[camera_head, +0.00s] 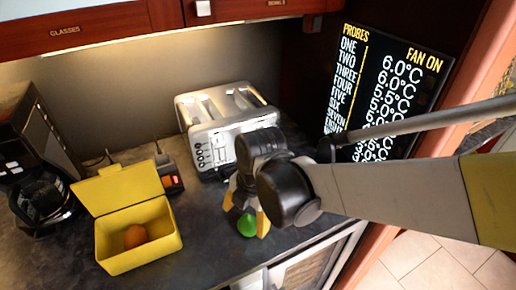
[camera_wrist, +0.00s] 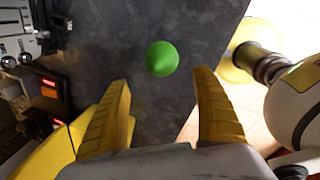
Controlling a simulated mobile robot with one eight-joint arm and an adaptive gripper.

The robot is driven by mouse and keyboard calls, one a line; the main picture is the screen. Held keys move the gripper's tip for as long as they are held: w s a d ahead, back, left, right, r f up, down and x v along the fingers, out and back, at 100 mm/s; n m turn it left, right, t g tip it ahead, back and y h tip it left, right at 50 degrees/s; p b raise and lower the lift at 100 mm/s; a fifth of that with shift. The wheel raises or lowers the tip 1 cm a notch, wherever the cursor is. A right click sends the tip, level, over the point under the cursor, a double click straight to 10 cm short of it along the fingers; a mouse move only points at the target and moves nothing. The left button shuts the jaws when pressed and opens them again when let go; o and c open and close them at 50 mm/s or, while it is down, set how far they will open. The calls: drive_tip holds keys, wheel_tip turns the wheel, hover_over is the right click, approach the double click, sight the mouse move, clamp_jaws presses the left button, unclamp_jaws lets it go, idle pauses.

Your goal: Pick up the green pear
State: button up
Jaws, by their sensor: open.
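The green pear (camera_head: 246,225) rests on the dark countertop near its front edge. In the wrist view the pear (camera_wrist: 161,58) lies just beyond the fingertips, roughly midway between them. My gripper (camera_wrist: 164,82) is open, with its two yellow fingers apart and nothing between them. In the head view my gripper (camera_head: 246,208) is right at the pear, pointing down, with fingers partly hiding it. I cannot tell whether a finger touches the pear.
A yellow box (camera_head: 153,262) with its lid open holds an orange-brown round object (camera_head: 135,236), left of the pear. A silver toaster (camera_head: 207,127) stands behind. A coffee maker (camera_head: 42,195) is at far left. A display (camera_head: 392,75) hangs at right.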

sight(246, 227)
drive_tip(key=f+b, duration=0.1)
drive_tip(key=f, duration=0.1)
drive_tip(key=f+b, duration=0.1)
drive_tip(key=f, duration=0.1)
drive_tip(key=w+f+b, duration=0.1)
drive_tip(key=f, duration=0.1)
drive_tip(key=shift+w+f, duration=0.1)
drive_tip(key=shift+f, duration=0.3)
drive_tip(key=shift+r, duration=0.1)
drive_tip(key=c, duration=1.4)
